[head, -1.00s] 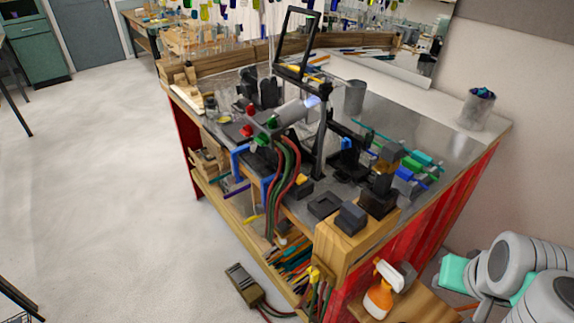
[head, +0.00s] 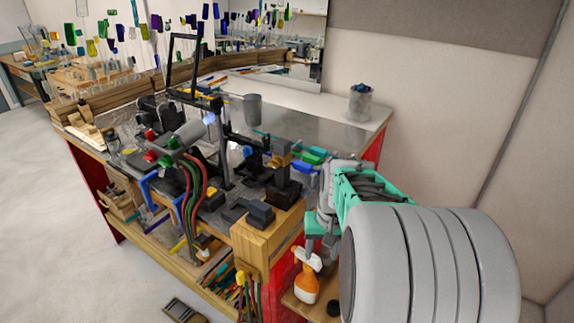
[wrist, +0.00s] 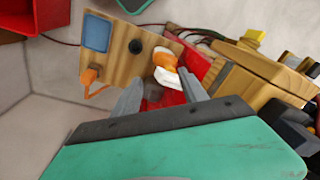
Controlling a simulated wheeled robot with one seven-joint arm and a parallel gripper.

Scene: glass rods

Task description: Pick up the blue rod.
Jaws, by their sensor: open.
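A short blue rod-like piece (head: 303,167) lies on the right part of the workbench top in the head view, beside a green piece (head: 312,155). I take it for the blue rod, though its ends are small and partly hidden near my arm. My gripper (head: 313,243) hangs off the bench's right front corner, lower than the blue piece and apart from it. In the wrist view my gripper (wrist: 158,76) has its two grey fingers spread with nothing held. The blue rod cannot be made out there.
An orange spray bottle (head: 306,280) stands on a low wooden shelf below my gripper; it also shows in the wrist view (wrist: 166,62). A wooden block (head: 262,236) with black fixtures and a black metal frame (head: 221,150) crowd the bench. A grey cup (head: 360,104) stands farther back.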

